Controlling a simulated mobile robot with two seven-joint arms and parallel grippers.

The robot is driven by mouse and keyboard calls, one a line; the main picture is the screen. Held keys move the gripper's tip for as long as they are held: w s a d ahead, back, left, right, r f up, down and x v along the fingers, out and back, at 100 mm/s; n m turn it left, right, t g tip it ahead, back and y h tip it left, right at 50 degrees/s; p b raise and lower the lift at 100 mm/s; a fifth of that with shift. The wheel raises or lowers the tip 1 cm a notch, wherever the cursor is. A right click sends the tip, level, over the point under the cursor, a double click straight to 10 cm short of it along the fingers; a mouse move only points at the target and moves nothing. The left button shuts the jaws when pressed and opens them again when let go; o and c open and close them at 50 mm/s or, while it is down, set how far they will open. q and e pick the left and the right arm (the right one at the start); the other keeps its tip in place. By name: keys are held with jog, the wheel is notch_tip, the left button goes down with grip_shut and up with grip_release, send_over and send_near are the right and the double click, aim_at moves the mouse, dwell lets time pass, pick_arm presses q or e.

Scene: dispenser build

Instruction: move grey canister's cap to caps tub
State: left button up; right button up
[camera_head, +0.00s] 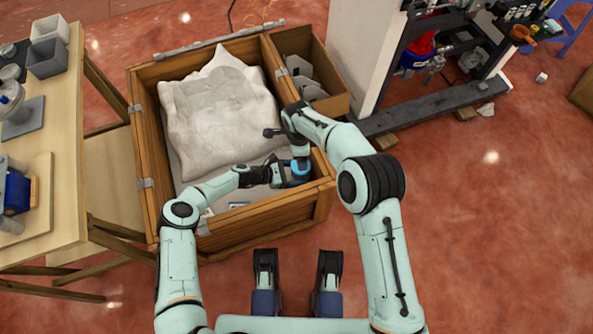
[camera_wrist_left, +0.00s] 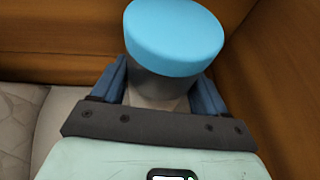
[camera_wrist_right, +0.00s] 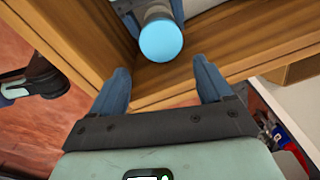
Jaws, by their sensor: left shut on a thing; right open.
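The grey canister (camera_wrist_left: 158,84) stands in the corner of a wooden crate with a light blue cap (camera_wrist_left: 173,38) on its top. My left gripper (camera_wrist_left: 158,95) is shut around the grey body below the cap. The blue cap also shows in the head view (camera_head: 300,168) and in the right wrist view (camera_wrist_right: 161,41). My right gripper (camera_wrist_right: 162,80) is open and empty, its fingers apart on either side of the line to the cap, not touching it. In the head view the right hand partly covers the canister. I cannot tell which container is the caps tub.
The wooden crate (camera_head: 143,165) holds a large pale sack (camera_head: 220,110). A side compartment (camera_head: 335,104) at its right holds grey pieces. Grey tubs (camera_head: 46,60) stand on the bench (camera_head: 62,125) at left. The crate walls lie close around the canister.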

jog(key=s+a+r+n+t+h, duration=0.1)
jog(key=s+a+r+n+t, duration=0.3)
jog(key=n, duration=0.8)
jog(key=x, duration=0.4)
jog(key=s+d+x, duration=0.1)
jog(key=x, duration=0.3)
jog(key=s+x, duration=0.1)
jog(key=x, duration=0.3)
jog(key=shift+w+d+f, duration=0.15)
jog(key=shift+d+f, duration=0.15)
jog(key=shift+f, duration=0.2)
jog(key=c, duration=0.8)
jog(key=shift+r, duration=0.15)
jog(key=shift+r, duration=1)
